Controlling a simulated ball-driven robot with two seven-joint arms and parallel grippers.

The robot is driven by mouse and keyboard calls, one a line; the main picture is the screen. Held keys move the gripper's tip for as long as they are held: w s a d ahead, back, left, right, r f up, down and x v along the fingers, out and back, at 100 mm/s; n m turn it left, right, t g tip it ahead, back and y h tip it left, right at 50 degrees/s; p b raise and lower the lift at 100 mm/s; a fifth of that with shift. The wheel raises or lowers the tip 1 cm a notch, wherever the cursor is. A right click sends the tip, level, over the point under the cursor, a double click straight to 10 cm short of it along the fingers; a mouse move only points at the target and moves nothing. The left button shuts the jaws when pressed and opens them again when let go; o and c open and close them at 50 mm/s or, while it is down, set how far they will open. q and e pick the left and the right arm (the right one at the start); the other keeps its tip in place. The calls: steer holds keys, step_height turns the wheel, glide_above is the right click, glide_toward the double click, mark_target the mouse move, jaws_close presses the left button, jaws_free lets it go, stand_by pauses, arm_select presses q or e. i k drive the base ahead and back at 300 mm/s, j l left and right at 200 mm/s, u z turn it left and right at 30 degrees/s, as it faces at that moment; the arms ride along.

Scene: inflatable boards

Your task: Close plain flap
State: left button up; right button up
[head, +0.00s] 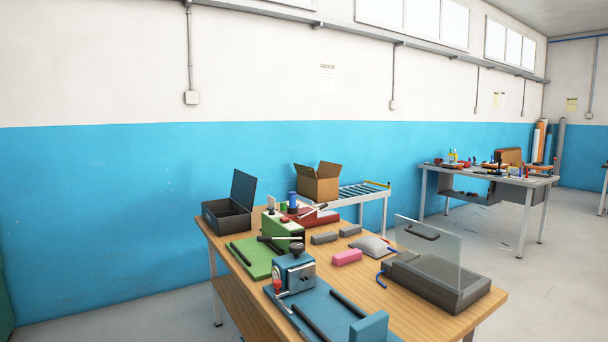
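A dark grey box (228,220) stands at the far left corner of the wooden table, its plain dark flap (243,189) raised about upright with no handle visible. At the table's right end a low dark grey case (437,282) has a see-through flap (431,247) standing up, with a dark handle (422,231) on it. Neither of my grippers shows in the head view.
The wooden table (385,305) carries a green board (258,258), a blue board (330,310) with a blue device (294,272), a pink block (347,257) and a grey pad (372,246). An open cardboard box (318,185) stands behind on a roller stand.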

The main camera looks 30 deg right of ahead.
mark_target(309, 172)
steer(key=l+z, duration=0.3)
steer(key=z, duration=0.15)
steer(key=i+l+z, duration=0.2)
steer(key=l+z, duration=0.2)
steer(key=i+l+z, duration=0.35)
steer(key=l, duration=0.25)
steer(key=i+l+z, duration=0.2)
steer(key=l+z, duration=0.2)
steer(key=i+l+z, duration=0.75)
steer(key=i, duration=0.3)
steer(key=i+z, duration=0.4)
steer(key=i, duration=0.3)
steer(key=i+u, duration=0.3)
steer(key=i, duration=0.2)
steer(key=i+u, duration=0.35)
steer(key=i+l+u, duration=0.3)
steer(key=i, duration=0.25)
steer(key=i+j+u, duration=0.2)
steer(key=i+u, duration=0.2)
steer(key=i+j+u, duration=0.15)
steer(key=u, duration=0.3)
steer(key=i+l+u, duration=0.1)
steer(key=i+u, duration=0.3)
steer(key=i+l+u, duration=0.15)
steer(key=i+u, duration=0.25)
steer(key=i+l+u, duration=0.1)
steer(key=i+u, duration=0.3)
steer(key=i, duration=2)
